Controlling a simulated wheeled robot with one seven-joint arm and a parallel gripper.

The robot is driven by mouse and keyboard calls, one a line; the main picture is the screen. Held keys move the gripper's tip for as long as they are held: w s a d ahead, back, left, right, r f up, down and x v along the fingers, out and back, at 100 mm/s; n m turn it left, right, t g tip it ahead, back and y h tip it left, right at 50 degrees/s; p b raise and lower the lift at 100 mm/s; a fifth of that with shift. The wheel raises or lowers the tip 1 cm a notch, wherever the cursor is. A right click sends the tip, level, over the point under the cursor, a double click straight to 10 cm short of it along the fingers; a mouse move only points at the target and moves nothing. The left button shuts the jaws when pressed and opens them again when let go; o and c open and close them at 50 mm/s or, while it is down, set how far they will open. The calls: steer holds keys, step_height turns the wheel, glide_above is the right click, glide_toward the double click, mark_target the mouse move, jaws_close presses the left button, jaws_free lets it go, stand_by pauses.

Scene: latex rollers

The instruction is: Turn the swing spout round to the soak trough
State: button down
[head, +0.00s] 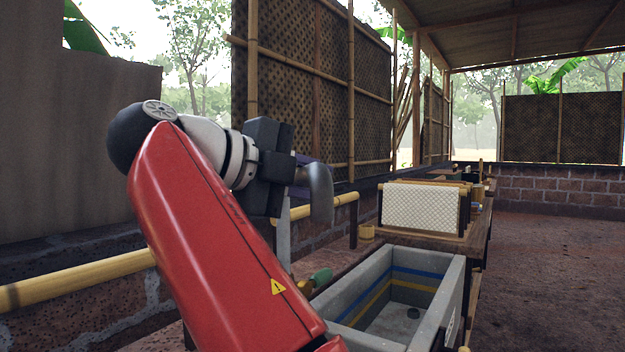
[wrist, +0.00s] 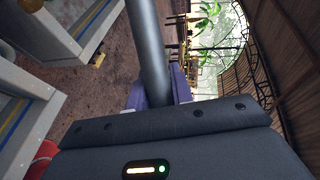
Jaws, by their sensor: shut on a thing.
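The swing spout is a grey metal pipe whose bent end (head: 321,192) hangs downward in the head view, at the right of my gripper (head: 303,164). Its straight tube (wrist: 148,45) runs up the middle of the wrist view. My gripper's purple pads (wrist: 180,82) are shut on this tube. A grey upright pipe (head: 284,238) stands below the gripper, partly behind my red arm. A grey trough (head: 450,300) with blue and yellow lines inside lies below and right of the spout end. I cannot read its label or tell whether it is the soak trough.
A second trough (wrist: 62,32) shows beyond the nearer one in the wrist view. A green-handled fitting (head: 320,278) sits by the trough's left wall. A white textured sheet (head: 420,207) stands on the bench behind. A bamboo rail (head: 80,280) runs along the wall. The floor at right is clear.

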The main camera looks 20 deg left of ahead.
steer(key=c, duration=1.2)
jaws_free()
steer(key=shift+w, duration=0.1)
steer(key=shift+c, duration=0.2)
steer(key=shift+d, duration=0.1)
